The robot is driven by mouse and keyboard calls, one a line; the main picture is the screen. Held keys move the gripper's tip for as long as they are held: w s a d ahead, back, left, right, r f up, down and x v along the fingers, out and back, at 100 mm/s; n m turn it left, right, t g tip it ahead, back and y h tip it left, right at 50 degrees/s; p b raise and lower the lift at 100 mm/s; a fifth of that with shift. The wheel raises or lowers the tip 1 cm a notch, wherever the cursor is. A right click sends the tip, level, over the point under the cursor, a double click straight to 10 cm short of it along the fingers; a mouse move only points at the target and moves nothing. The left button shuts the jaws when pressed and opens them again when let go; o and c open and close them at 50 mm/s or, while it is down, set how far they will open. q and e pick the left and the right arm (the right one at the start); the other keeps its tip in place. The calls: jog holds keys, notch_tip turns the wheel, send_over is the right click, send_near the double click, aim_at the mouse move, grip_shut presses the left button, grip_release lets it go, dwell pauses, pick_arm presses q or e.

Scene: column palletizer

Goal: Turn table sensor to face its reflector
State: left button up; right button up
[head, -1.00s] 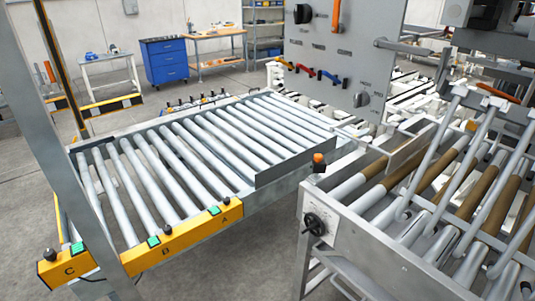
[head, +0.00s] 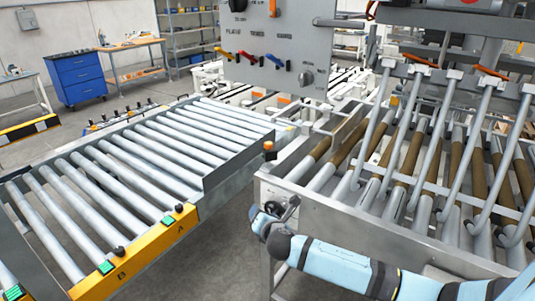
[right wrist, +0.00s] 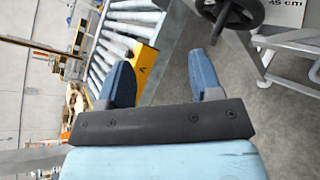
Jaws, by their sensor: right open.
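I cannot make out a reflector. My light blue right arm comes in from the lower right of the head view. Its gripper (head: 265,220) is in front of the grey conveyor frame, below and apart from the orange-topped device. In the right wrist view the right gripper (right wrist: 162,80) is open, with nothing between its blue fingers. My left gripper is not in view.
A black handwheel (right wrist: 230,14) shows close beyond the fingers in the right wrist view. The conveyor with brown and grey rollers (head: 350,222) stands at right. A grey control panel (head: 265,75) with coloured levers stands behind. A yellow rail with green buttons (head: 140,250) edges the roller table.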

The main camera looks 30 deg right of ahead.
aim_at(271, 145)
jog(key=w+d+r+n+t+h, duration=0.2)
jog(key=w+d+r+n+h, duration=0.25)
jog(key=w+d+r, duration=0.4)
jog(key=shift+n, duration=0.25)
jog(key=r+x, duration=0.1)
jog(key=x, duration=0.7)
jog(key=r+x, duration=0.1)
jog(key=x, duration=0.3)
jog(key=shift+w+d+r, duration=0.1)
jog(key=shift+d+r, duration=0.05)
jog(key=shift+r, duration=0.2)
jog(key=shift+c, duration=0.4)
jog(key=c, duration=0.9)
jog(key=shift+o, duration=0.2)
jog(key=shift+d+n+t+y, duration=0.1)
jog(key=shift+n+t+y, duration=0.5)
jog(key=shift+y, duration=0.45)
jog(key=n+y, duration=0.2)
jog(key=shift+y+b, duration=0.3)
jog(key=shift+y, duration=0.1)
jog(key=shift+n+t+y, duration=0.4)
jog(key=shift+n+y, duration=0.1)
jog(key=shift+y, duration=0.3)
